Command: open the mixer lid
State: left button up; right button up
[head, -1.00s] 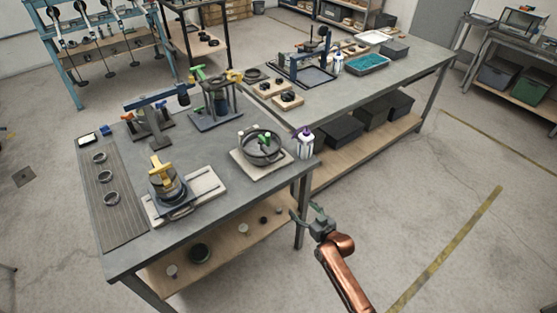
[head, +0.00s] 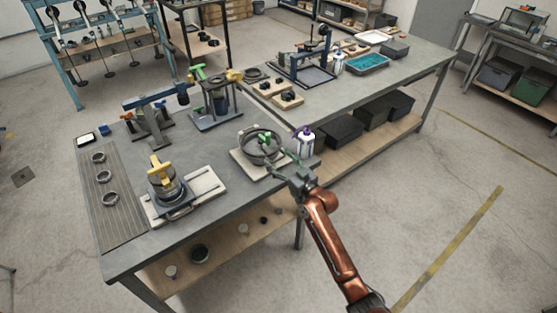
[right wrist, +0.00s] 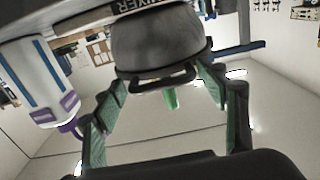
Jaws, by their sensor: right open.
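The mixer is a round dark grey pot (head: 248,152) on a pale board at the right front corner of the near table. Its lid appears to lie flat on top, with a green knob (head: 264,133) near it. My right gripper (head: 284,158) is open and empty at the pot's near right side. In the right wrist view, the picture is inverted; the mixer (right wrist: 160,45) is ahead, with a dark handle bar (right wrist: 158,82) and a green knob (right wrist: 171,99) between the spread fingers. I cannot tell whether a finger touches it. My left gripper is not in view.
A white bottle with a purple cap (head: 305,144) stands close to the right of the gripper and also shows in the wrist view (right wrist: 45,85). A yellow-handled device (head: 163,180) stands left on the table.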

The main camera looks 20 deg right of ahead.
jog(key=shift+w, duration=0.15)
jog(key=shift+c, duration=0.3)
jog(key=shift+r, duration=0.1)
jog(key=c, duration=1.3)
